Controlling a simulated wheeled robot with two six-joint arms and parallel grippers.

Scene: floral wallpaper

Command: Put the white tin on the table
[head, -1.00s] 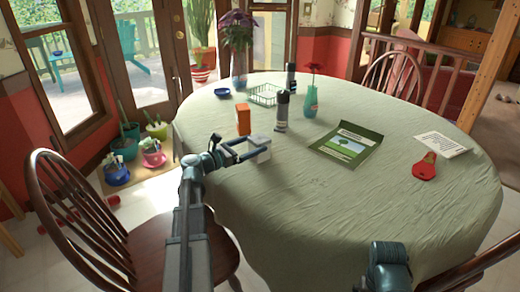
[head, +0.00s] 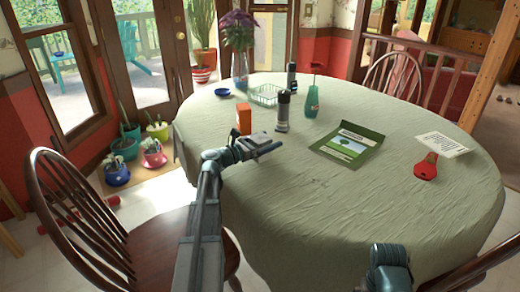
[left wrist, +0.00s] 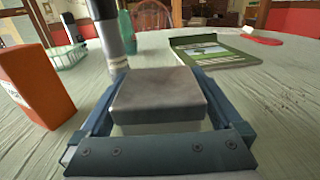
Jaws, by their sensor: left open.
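The white tin (head: 258,137) is a small box on the near left part of the table (head: 300,205), and its grey top shows in the head view. In the left wrist view the tin (left wrist: 158,96) lies between the two fingers and looks grey in shadow. My left gripper (head: 268,144) is open around it, and its fingers hide the tin's lower part in the head view. The tin seems to be at the tablecloth; I cannot tell exact contact. My right gripper is out of view; only part of my right arm shows at the bottom.
An orange box (head: 244,120) stands just behind the tin. A dark bottle with a grey band (head: 283,112), a teal vase (head: 312,100) and a wire basket (head: 264,95) are farther back. A green folder (head: 347,145) lies to the right. The front of the table is clear.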

